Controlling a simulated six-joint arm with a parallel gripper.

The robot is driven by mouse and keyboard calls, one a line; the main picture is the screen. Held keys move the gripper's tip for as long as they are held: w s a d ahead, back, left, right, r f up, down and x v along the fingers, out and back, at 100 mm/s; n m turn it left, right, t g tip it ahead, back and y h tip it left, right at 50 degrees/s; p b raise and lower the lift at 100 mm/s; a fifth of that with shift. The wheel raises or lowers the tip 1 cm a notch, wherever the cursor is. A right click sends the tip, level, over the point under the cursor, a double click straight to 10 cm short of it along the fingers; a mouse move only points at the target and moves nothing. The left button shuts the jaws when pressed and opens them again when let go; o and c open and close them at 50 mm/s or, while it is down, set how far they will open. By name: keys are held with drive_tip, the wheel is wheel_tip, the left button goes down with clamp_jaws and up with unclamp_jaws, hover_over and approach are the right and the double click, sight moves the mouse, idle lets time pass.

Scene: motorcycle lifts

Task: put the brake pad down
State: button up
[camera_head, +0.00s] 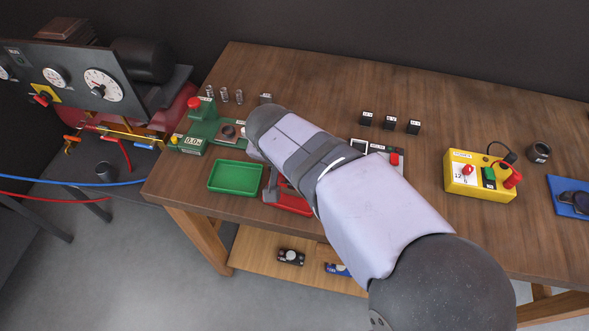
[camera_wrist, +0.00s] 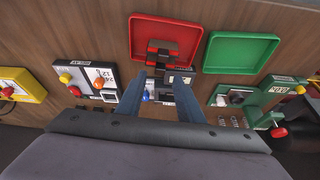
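My gripper (camera_wrist: 161,72) points down at the bench in the wrist view, with its two grey-blue fingers apart. A dark piece with reddish parts, which I take for the brake pad (camera_wrist: 160,56), sits between the fingertips and looks pinched by them. In the head view my arm hides most of the pad and part of the red tray (camera_head: 292,207). The green tray (camera_head: 235,178) beside it is empty; it also shows in the wrist view (camera_wrist: 240,52).
A green device (camera_head: 204,130) with a red knob stands behind the green tray. A yellow meter box (camera_head: 480,181), a dark cup (camera_head: 540,152) and a blue mat (camera_head: 562,184) with dark parts are at the right. Several small black blocks (camera_head: 389,123) stand farther back.

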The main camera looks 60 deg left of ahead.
drive_tip(key=b+v, duration=0.1)
drive_tip(key=v, duration=0.7)
drive_tip(key=shift+r+b, duration=0.2)
drive_tip(key=shift+b, duration=0.1)
drive_tip(key=w+d+f+m+g+h, duration=0.1)
drive_tip(key=w+d+f+m+h, duration=0.15)
drive_tip(key=w+d, duration=0.85)
drive_tip(key=w+d+f+m+h, duration=0.1)
drive_tip(key=w+d+f, duration=0.3)
drive_tip(key=w+d, duration=0.7)
drive_tip(key=s+d+f+m+g, duration=0.1)
drive_tip(key=s+d+f, duration=0.1)
drive_tip(key=d, duration=0.7)
drive_tip(key=s+d+f+m, duration=0.2)
drive_tip(key=s+d+f, duration=0.1)
drive_tip(key=d, duration=0.7)
drive_tip(key=s+d+f+m+g, duration=0.1)
drive_tip(key=s+d+f, duration=0.1)
drive_tip(key=d, duration=0.7)
drive_tip(key=shift+s+d+f+g, duration=0.3)
drive_tip(key=shift+s+d+f, duration=0.1)
drive_tip(key=shift+s, duration=0.45)
drive_tip(key=shift+m+y, duration=0.25)
